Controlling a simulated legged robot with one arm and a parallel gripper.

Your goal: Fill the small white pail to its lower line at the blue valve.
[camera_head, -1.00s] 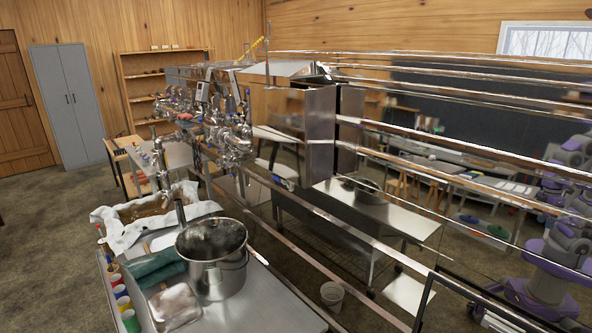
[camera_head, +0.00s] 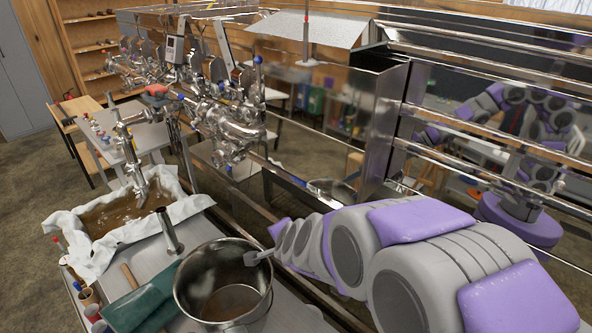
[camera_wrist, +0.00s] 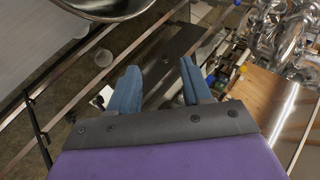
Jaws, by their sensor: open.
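My gripper (camera_wrist: 158,82) is open and empty in the wrist view, with its two blue fingers apart. In the head view my arm reaches in from the right, its far end close to the steel pot's rim. The pail does not show in the head view. Several valves with coloured handles sit on the pipework, one with a blue tip (camera_head: 258,62). The pail's lines are not visible.
A large steel pot (camera_head: 222,255) stands on the near table beside a green cloth (camera_head: 143,298). A cloth-lined basin (camera_head: 82,250) of brown liquid is at left. Metal rails and the tall steel evaporator wall (camera_head: 320,110) crowd the middle and right.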

